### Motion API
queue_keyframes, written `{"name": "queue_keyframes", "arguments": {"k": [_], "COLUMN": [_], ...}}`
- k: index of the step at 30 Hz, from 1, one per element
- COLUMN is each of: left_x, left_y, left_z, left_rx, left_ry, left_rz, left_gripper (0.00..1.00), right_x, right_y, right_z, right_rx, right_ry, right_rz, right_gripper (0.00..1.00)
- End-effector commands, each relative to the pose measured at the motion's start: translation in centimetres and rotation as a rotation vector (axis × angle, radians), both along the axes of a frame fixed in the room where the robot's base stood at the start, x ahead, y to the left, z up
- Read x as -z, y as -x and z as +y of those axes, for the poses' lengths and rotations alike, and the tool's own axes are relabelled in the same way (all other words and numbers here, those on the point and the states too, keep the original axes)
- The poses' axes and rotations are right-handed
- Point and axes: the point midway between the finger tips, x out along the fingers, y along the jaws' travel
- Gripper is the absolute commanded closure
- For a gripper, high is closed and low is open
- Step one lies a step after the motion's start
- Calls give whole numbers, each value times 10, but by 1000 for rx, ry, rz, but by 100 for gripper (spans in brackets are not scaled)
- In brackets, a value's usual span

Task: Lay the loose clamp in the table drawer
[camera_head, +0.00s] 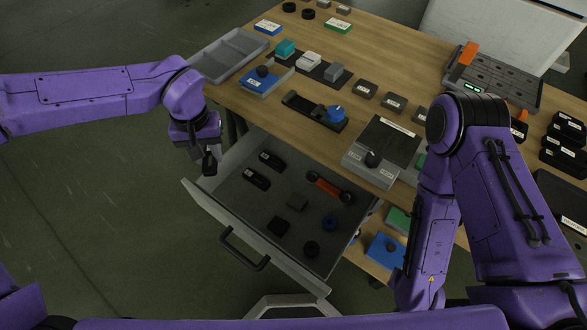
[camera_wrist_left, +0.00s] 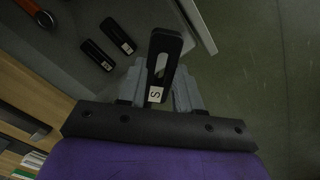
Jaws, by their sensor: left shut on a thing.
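My left gripper (camera_head: 207,150) is shut on a black clamp (camera_head: 209,163), which hangs at the left end of the open table drawer (camera_head: 225,215). In the left wrist view the clamp (camera_wrist_left: 165,60) sits between the grey fingers (camera_wrist_left: 160,88), with a slot and a white label marked S. It appears beside the drawer's wall (camera_wrist_left: 196,22); its height above the drawer floor is hard to tell. Two similar black clamps (camera_head: 257,179) (camera_head: 270,160) lie inside the drawer. My right arm comes down at the right; its gripper is not visible.
The wooden tabletop (camera_head: 395,72) carries a grey tray (camera_head: 228,54), blocks and fixtures.

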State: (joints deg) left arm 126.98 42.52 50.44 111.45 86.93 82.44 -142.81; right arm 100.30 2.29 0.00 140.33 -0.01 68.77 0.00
Motion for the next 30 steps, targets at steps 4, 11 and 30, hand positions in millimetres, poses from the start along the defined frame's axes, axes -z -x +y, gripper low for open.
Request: {"name": "queue_keyframes", "arguments": {"k": [4, 11, 30], "left_x": [11, 33, 69], "left_y": [40, 101, 76], "left_z": [-39, -93, -82], "left_rx": [-221, -641, -830], "left_ry": [-6, -7, -12], "left_rz": [-15, -7, 11], "left_gripper": [100, 100, 100], "right_x": [8, 16, 18], "right_y": [1, 2, 1], "right_z": [0, 0, 0], "right_rx": [0, 0, 0], "right_ry": [0, 0, 0], "right_rz": [2, 4, 2], "right_gripper": [44, 44, 44]}}
